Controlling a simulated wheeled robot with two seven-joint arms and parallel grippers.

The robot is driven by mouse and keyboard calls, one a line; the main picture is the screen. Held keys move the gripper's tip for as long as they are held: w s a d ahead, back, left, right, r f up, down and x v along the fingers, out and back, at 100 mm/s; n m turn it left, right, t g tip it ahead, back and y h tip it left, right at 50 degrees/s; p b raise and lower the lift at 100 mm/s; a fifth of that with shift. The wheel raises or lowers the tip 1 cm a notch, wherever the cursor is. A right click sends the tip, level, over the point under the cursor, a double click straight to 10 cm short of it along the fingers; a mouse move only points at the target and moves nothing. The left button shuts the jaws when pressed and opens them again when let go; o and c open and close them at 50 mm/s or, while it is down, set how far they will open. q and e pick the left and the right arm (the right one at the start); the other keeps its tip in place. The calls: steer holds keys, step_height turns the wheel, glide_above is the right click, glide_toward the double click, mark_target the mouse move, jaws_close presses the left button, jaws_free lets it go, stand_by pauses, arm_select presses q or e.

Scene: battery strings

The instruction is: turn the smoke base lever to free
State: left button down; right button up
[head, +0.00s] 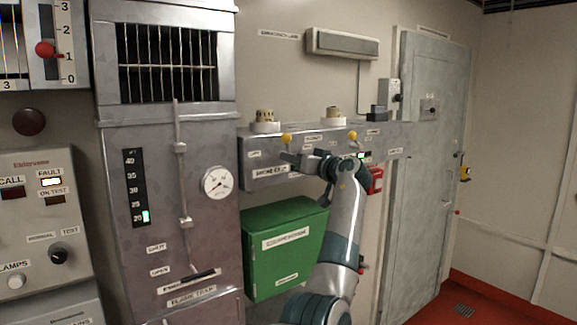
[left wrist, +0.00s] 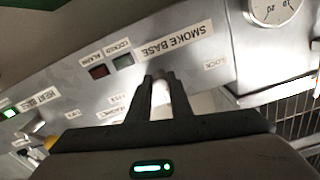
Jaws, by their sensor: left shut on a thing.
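The grey base box (head: 395,142) is on the wall. A SMOKE BASE label (head: 271,170) is on its front; the label also shows upside down in the left wrist view (left wrist: 173,43). A lever with a yellow knob (head: 287,138) stands above that label. My left gripper (head: 290,157) reaches in from the right, just below the knob. In the left wrist view its fingertips (left wrist: 161,80) are shut on a pale piece, seemingly the smoke base lever (left wrist: 161,92). Most of the lever is hidden by the fingers. A LOCK label (left wrist: 215,64) is beside them. My right gripper is not in view.
A second yellow-knobbed lever (head: 352,135) is to the right, near a lit green lamp (head: 361,155). A green box (head: 285,245) hangs below. A flask panel with a gauge (head: 217,182) stands close on the left. Two round bases are on top.

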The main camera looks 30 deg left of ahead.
arm_select(q)
steer(key=shift+r+m+p, duration=0.15)
steer(key=shift+m, duration=2)
steer(key=shift+r+m+p, duration=0.15)
steer(key=shift+r+m, duration=0.05)
steer(key=shift+m, duration=2)
steer(key=shift+r+m+p, duration=0.15)
steer(key=shift+m, duration=2)
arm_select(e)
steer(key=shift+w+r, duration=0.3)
arm_select(q)
steer(key=c, duration=1.6)
jaws_free()
steer(key=shift+w+d+f, duration=0.1)
steer(key=shift+f, duration=0.05)
steer(key=shift+w+f, duration=0.1)
steer(key=shift+f, duration=0.1)
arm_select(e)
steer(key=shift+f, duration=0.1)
